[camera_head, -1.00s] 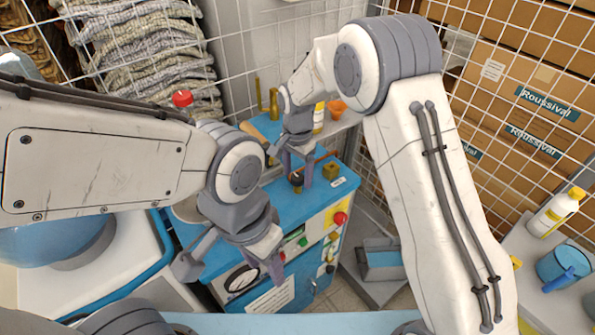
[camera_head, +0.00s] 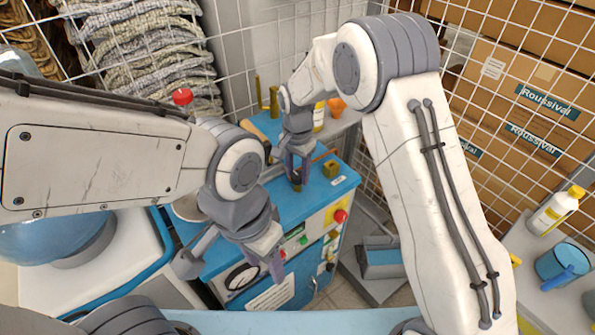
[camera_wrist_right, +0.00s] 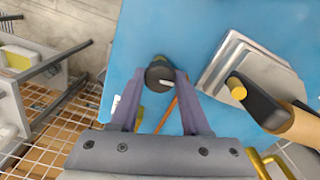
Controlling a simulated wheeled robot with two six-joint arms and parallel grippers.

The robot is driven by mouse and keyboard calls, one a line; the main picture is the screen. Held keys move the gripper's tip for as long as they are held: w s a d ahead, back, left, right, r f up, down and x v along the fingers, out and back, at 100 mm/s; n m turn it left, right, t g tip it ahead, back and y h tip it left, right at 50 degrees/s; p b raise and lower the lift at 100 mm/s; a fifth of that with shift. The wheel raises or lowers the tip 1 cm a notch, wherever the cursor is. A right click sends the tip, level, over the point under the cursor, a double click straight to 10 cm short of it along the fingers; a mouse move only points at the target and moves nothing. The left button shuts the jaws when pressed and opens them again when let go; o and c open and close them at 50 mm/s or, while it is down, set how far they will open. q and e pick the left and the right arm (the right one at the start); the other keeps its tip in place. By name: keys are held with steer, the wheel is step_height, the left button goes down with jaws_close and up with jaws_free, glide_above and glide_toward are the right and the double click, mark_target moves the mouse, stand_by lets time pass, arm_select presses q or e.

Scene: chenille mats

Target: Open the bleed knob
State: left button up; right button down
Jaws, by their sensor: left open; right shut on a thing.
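The bleed knob (camera_wrist_right: 160,73) is a round black knob with a pale mark on top. It stands on the blue top of the cabinet (camera_head: 320,197). In the right wrist view it sits between the two fingertips of my right gripper (camera_wrist_right: 161,80), which is shut on it. My left gripper (camera_head: 231,266) is open and empty, in front of the cabinet's left part.
A brass block (camera_head: 331,170) and a copper pipe stand close to the right gripper. The cabinet front carries a red knob (camera_head: 340,216) and a gauge. In the right wrist view a metal plate (camera_wrist_right: 235,60) and a black-and-wood handle (camera_wrist_right: 262,104) lie to the right.

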steer(key=n, duration=1)
steer(key=shift+n+p, duration=0.3)
steer(key=shift+p, duration=0.1)
steer(key=n, duration=1)
steer(key=shift+w, duration=0.1)
steer(key=shift+r, duration=0.1)
steer(key=shift+c, duration=1.9)
jaws_free()
